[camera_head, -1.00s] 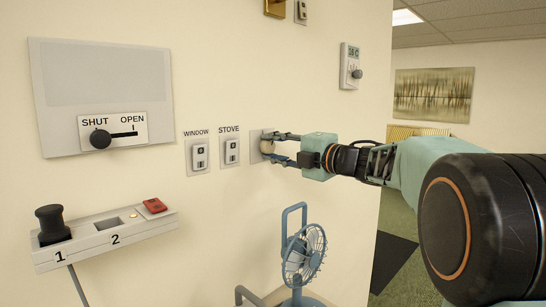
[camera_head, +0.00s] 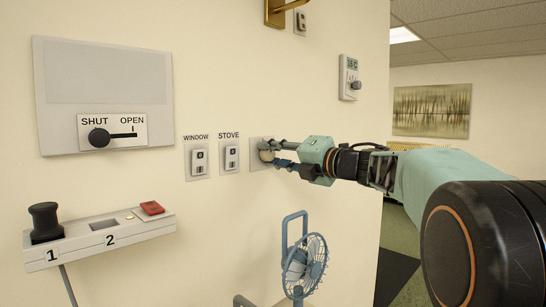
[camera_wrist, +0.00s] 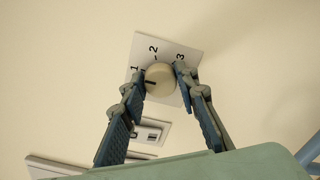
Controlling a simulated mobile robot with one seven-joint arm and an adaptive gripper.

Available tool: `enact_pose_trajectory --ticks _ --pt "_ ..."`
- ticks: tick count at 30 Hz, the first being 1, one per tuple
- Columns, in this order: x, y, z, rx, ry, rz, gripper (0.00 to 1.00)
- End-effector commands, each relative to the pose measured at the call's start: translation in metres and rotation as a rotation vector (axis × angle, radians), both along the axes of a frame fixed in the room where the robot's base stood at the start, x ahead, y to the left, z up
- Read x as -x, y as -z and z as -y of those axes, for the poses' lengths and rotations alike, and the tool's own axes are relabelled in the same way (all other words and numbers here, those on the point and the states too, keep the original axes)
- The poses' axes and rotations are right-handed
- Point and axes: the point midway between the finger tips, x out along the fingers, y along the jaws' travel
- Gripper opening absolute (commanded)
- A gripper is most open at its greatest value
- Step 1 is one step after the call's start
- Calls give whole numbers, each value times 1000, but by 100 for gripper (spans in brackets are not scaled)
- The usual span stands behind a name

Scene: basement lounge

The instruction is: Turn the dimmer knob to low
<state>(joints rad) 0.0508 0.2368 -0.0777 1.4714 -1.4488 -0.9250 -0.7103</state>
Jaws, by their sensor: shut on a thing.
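The dimmer knob (camera_wrist: 160,78) is a round beige knob on a white wall plate (camera_wrist: 148,48) marked 1, 2 and 3. In the wrist view the plate looks tilted, and the knob's dark pointer line lies on its left side, near the 1. In the head view the knob (camera_head: 266,151) is partly hidden by my fingers. My gripper (camera_head: 270,151) reaches it from the right and is shut on it. In the wrist view my gripper (camera_wrist: 159,76) has one finger on each side of the knob.
WINDOW (camera_head: 199,160) and STOVE (camera_head: 231,157) switches sit left of the knob. A SHUT/OPEN slider panel (camera_head: 103,60) and a control box (camera_head: 100,240) are further left. A blue fan (camera_head: 304,262) stands below my arm. A thermostat (camera_head: 349,77) is up right.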

Motion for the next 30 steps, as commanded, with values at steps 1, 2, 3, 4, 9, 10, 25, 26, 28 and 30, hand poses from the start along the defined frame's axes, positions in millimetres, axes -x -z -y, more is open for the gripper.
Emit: enact_pose_trajectory --ticks 1,2,3,4,9,10,25,26,28,30 --pt "0 -1 0 0 0 2 4" --pt "0 -1 0 0 0 2 4" --pt "0 -1 0 0 0 2 4" --pt "0 -1 0 0 0 2 4" --pt "0 -1 0 0 0 2 32" --pt "0 -1 0 0 0 2 36" --pt "7 -1 9 0 2 0 46" --pt "10 -1 12 0 2 0 46" --pt "19 -1 21 -1 4 1 46" --pt "30 -1 32 0 4 2 46"
